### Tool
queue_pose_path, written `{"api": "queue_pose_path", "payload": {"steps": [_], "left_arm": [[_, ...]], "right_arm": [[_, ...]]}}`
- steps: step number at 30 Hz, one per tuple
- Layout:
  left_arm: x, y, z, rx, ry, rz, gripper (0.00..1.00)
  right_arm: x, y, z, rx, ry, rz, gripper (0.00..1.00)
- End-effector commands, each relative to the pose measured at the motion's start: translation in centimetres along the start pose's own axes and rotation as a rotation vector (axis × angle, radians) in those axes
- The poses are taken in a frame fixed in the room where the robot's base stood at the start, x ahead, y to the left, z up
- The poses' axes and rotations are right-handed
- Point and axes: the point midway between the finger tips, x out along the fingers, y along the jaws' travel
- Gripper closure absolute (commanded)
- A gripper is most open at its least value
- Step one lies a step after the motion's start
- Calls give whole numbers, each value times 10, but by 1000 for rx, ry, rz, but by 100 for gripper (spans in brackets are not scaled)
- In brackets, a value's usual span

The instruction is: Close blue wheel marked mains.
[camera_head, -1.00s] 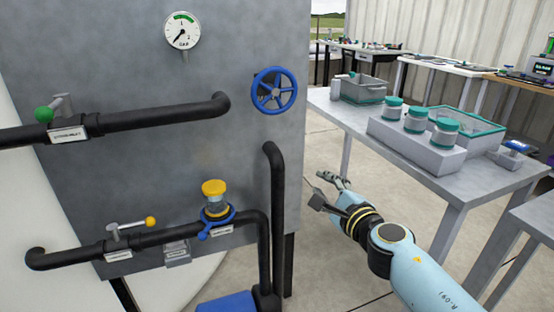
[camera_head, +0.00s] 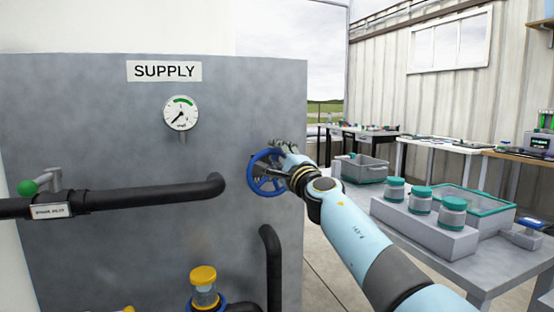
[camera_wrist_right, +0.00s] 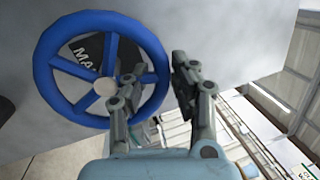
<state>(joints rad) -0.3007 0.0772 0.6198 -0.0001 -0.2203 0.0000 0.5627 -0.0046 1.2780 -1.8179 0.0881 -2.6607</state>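My left gripper is not in view.
The grey panel (camera_head: 110,130) carries a SUPPLY sign (camera_head: 164,71), a gauge (camera_head: 181,114), a green-knobbed valve (camera_head: 28,188) and a yellow-capped fitting (camera_head: 203,276). A table at right holds a grey block (camera_head: 425,228) with three jars, and a grey bin (camera_head: 365,168).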

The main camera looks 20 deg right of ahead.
Motion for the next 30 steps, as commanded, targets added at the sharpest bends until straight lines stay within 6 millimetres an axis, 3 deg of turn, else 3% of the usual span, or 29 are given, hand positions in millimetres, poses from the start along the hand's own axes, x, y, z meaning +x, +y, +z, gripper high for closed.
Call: {"api": "queue_pose_path", "payload": {"steps": [11,17,30], "left_arm": [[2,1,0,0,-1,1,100],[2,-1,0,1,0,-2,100],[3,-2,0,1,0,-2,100]], "right_arm": [[7,-1,0,1,0,0,75],[7,0,0,1,0,0,100],[7,1,-1,14,3,1,100]]}}
